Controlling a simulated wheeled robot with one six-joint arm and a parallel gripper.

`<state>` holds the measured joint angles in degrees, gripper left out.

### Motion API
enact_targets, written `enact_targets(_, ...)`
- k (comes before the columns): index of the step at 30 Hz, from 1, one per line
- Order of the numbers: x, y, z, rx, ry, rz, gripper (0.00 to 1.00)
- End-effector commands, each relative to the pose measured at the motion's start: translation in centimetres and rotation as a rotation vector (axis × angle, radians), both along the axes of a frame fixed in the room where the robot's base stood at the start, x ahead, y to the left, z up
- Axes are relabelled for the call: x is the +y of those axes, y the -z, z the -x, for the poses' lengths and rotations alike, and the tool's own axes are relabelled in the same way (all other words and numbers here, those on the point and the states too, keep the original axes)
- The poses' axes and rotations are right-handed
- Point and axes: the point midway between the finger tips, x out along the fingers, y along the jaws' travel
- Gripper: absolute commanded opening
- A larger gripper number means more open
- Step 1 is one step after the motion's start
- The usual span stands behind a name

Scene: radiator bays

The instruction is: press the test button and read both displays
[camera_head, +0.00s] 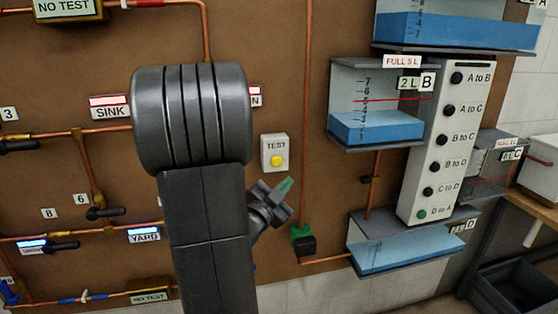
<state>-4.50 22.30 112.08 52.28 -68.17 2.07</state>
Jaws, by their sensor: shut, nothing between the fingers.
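The test box (274,141) is a pale plate marked TEST on the brown board, with a yellow button (277,161). My gripper (285,186) is shut and empty, just below the button and in front of the board; I cannot tell its exact distance from it. The display marked SINK (110,107) has a red-lit strip. Another red-lit display (256,96) is mostly hidden behind my arm; only its right end and an N show. A display marked YARD (143,235) and another at the left (32,245) have blue-lit strips. Which two the task means is unclear.
Copper pipes (306,100) and black-handled valves (103,212) stand on the board. At right are water tanks, including tank B (376,95) reading 2 L, and a white panel (420,195) of transfer buttons, D to A green. A NO TEST plate (68,8) is at upper left.

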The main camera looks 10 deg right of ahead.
Motion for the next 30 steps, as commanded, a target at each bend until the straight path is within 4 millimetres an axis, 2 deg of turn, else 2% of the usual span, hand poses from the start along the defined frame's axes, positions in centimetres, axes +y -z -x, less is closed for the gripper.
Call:
enact_targets(7, 0.0, 0.0, -0.2, 0.001, -0.002, 0.000, 0.00)
enact_targets(11, 0.1, 0.0, -1.0, 0.003, -0.001, 0.000, 0.00)
enact_targets(24, 0.2, 0.1, -6.9, 0.002, -0.002, 0.000, 0.00)
enact_targets(30, 0.3, 0.1, -8.4, 0.002, -0.002, -0.001, 0.00)
